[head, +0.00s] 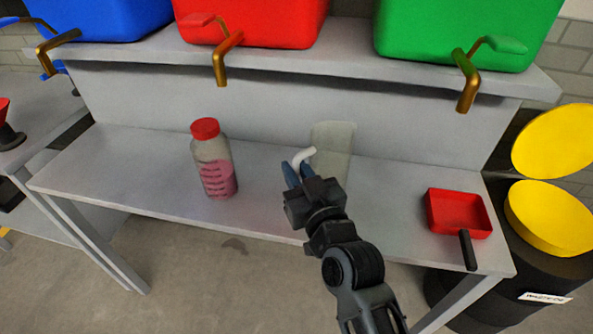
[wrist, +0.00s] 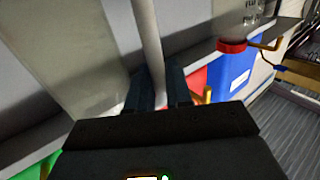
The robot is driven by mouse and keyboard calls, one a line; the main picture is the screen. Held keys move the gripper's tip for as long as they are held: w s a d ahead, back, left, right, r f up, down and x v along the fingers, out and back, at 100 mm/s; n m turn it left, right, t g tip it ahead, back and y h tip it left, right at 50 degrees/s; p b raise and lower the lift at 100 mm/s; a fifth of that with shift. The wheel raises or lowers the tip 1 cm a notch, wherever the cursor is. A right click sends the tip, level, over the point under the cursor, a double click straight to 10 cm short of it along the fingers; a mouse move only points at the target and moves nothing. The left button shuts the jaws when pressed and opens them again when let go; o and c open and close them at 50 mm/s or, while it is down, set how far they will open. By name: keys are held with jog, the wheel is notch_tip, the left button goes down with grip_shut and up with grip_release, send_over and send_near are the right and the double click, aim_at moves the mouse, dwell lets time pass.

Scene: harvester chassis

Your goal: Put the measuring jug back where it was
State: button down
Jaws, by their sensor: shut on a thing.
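The measuring jug (head: 334,148) is a pale, see-through vessel with a white handle on its left side, over the back part of the bench right of the middle. It looks roughly upright and empty; I cannot tell whether its base touches the bench. My gripper (head: 297,170) is shut on the jug's white handle (head: 304,155) from the front left and hides the lower part of it. In the wrist view the handle (wrist: 148,40) runs between my fingers (wrist: 158,88), with the jug's body (wrist: 75,60) to the left.
A red-capped bottle of pink liquid (head: 213,165) stands left on the bench (head: 130,165). A red pan (head: 459,213) lies at the right end. Blue (head: 100,15), red (head: 260,20) and green (head: 450,30) tanks with taps stand on the upper shelf. Yellow-topped drums (head: 550,220) stand right.

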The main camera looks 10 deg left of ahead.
jog(key=shift+f, duration=0.15)
jog(key=c, duration=1)
grip_release()
jog(key=shift+c, duration=0.2)
jog(key=shift+r, duration=0.25)
jog(key=b+v, duration=0.1)
jog(key=v, duration=1.1)
jog(key=shift+b, duration=0.3)
